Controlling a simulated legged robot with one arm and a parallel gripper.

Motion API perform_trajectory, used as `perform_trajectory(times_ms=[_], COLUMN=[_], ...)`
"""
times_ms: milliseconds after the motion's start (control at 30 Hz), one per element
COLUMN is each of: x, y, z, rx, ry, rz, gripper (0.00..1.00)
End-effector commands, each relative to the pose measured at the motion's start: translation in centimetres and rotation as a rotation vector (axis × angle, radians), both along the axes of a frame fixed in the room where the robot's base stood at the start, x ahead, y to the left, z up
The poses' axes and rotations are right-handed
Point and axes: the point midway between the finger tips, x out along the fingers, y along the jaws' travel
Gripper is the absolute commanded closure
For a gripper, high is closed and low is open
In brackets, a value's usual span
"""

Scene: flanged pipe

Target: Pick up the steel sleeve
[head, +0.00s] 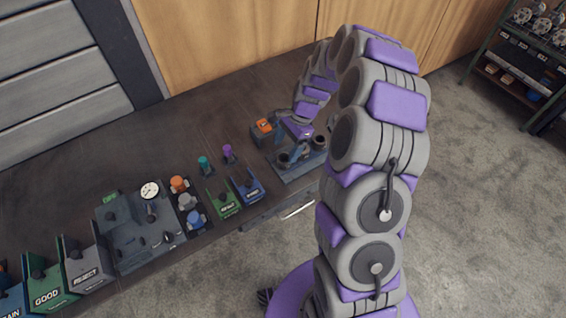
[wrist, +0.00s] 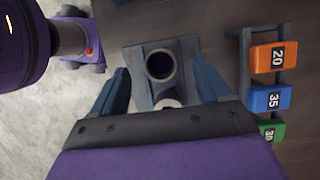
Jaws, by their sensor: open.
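My gripper (wrist: 161,66) is open, with one blue finger on each side in the wrist view. Between the fingers is a hollow round grey piece with a dark bore (wrist: 160,65), apparently the steel sleeve, upright on a blue-grey base (wrist: 140,98). A paler round part (wrist: 169,103) shows just below it, partly hidden by my gripper. No finger visibly touches the hollow piece. In the head view, my gripper (head: 297,130) is over the fixture plate (head: 298,172), which holds two dark round pieces; I cannot tell which is the sleeve.
A rack with orange (wrist: 273,57), blue (wrist: 270,98) and green (wrist: 271,130) numbered blocks stands close on the right in the wrist view. In the head view, coloured bins (head: 222,203), knobs and a gauge (head: 150,190) line the bench to the left. A shelf (head: 520,55) stands far right.

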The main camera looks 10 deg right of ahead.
Motion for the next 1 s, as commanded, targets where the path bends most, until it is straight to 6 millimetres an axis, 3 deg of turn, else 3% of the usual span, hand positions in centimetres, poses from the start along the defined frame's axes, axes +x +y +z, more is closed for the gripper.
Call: perform_trajectory(times_ms=[300,600,833,1000], x=[-0.1,-0.3,-0.4,-0.4], y=[-0.6,1.4,1.5,1.0], z=[-1.9,-5.7,-5.8,-5.8], rx=[0.012,0.003,0.003,0.009], ry=[0.001,0.0,-0.002,-0.002], rz=[-0.002,0.0,-0.001,-0.002], gripper=[0.23,0.23,0.23,0.37])
